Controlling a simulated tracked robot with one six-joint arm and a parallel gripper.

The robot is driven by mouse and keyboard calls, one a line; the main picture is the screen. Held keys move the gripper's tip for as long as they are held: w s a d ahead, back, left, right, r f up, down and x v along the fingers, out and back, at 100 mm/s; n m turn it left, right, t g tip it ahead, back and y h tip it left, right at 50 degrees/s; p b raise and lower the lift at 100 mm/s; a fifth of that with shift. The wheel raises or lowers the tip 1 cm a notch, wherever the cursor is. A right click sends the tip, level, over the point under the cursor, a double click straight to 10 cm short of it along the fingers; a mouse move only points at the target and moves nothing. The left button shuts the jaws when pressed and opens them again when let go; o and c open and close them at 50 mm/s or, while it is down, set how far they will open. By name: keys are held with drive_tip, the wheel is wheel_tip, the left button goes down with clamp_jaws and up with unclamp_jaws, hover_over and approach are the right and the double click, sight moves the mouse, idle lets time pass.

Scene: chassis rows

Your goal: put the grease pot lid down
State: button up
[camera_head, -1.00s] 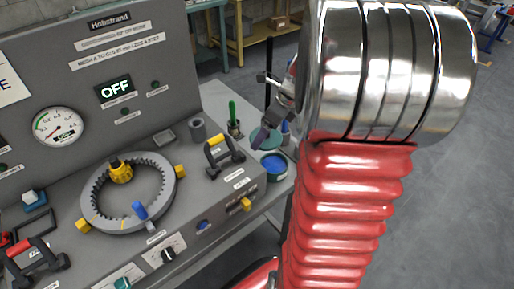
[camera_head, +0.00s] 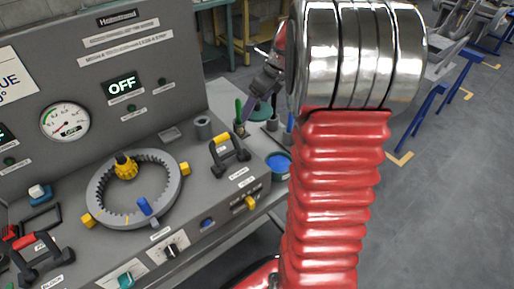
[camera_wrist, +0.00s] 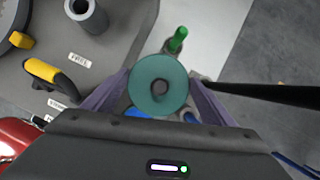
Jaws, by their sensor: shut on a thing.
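The grease pot lid is a flat teal disc (camera_wrist: 158,85) with a round dark knob in its middle. It lies between the two purple fingers of my gripper (camera_wrist: 158,79), which is shut on it. In the head view the lid (camera_head: 261,111) is partly hidden behind my gripper (camera_head: 251,112). The grease pot (camera_head: 278,163), teal-blue with bright blue inside, stands open at the bench's right edge, nearer the camera than the lid. In the wrist view the lid covers part of the blue of the pot (camera_wrist: 136,113). I cannot tell the lid's height.
A green-handled tool (camera_wrist: 177,39) stands close to the lid. Light bare surface (camera_wrist: 219,38) shows beyond the lid.

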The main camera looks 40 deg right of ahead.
wheel_tip(320, 180, down, 14)
drive_tip(key=shift+r, duration=0.2)
idle(0.4)
drive_tip(key=shift+f, duration=1.95)
drive_tip(key=shift+f, duration=0.1)
drive_tip(key=o, duration=1)
drive_tip(key=shift+o, duration=0.2)
